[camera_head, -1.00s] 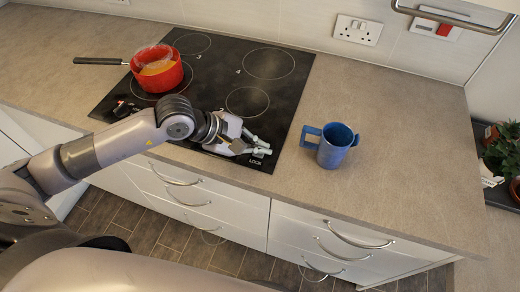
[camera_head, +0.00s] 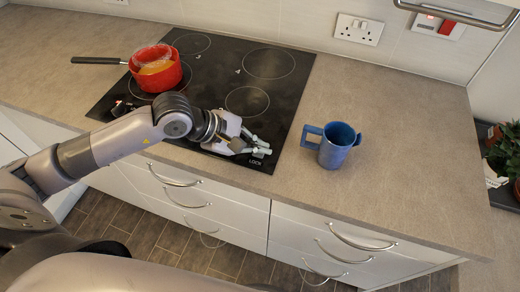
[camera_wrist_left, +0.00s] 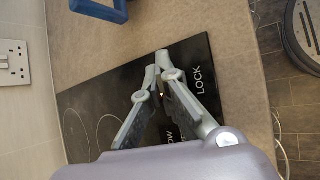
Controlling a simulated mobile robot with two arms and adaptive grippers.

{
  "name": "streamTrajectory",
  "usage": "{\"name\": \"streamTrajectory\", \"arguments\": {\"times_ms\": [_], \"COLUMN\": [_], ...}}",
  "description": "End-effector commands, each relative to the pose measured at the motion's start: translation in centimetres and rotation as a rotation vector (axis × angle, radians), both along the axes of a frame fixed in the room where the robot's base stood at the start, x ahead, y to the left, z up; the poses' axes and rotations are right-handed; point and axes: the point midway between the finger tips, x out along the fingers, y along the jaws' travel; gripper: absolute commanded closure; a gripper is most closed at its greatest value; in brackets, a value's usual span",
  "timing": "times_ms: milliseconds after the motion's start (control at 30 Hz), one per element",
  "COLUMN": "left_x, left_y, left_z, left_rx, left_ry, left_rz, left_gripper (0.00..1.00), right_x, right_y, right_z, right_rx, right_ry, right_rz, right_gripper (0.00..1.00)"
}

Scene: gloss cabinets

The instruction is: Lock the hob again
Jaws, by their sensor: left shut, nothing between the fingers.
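The black glass hob (camera_head: 215,75) is set in the worktop, with ring outlines and a "LOCK" marking (camera_head: 255,162) at its front right corner. My left gripper (camera_head: 266,147) is shut and empty, low over that corner beside the LOCK marking. In the left wrist view the closed fingertips (camera_wrist_left: 162,56) are near the hob's edge, and the LOCK lettering (camera_wrist_left: 200,80) shows to their right. I cannot tell whether the fingertips touch the glass. My right gripper is not in view.
A blue mug (camera_head: 336,146) stands on the worktop (camera_head: 400,150) right of the hob. A socket (camera_head: 358,29) is on the back wall.

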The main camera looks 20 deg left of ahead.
Motion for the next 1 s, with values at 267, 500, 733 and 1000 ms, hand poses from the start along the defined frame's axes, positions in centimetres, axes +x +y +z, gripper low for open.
{"name": "streamTrajectory", "arguments": {"times_ms": [267,500,733,1000], "left_x": [0.0,0.0,0.1,0.0], "left_y": [0.0,-0.1,0.0,0.0], "left_z": [0.6,2.9,5.2,6.1], "left_rx": [-0.001,-0.002,-0.003,-0.001], "left_ry": [-0.002,-0.004,-0.004,-0.002], "left_rz": [0.0,-0.001,0.0,0.0], "left_gripper": [1.0,1.0,1.0,1.0], "right_x": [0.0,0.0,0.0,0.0], "right_y": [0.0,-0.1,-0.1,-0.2], "right_z": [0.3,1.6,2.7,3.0], "right_rx": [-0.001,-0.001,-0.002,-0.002], "right_ry": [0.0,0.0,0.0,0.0], "right_rz": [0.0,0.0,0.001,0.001], "right_gripper": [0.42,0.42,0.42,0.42]}}
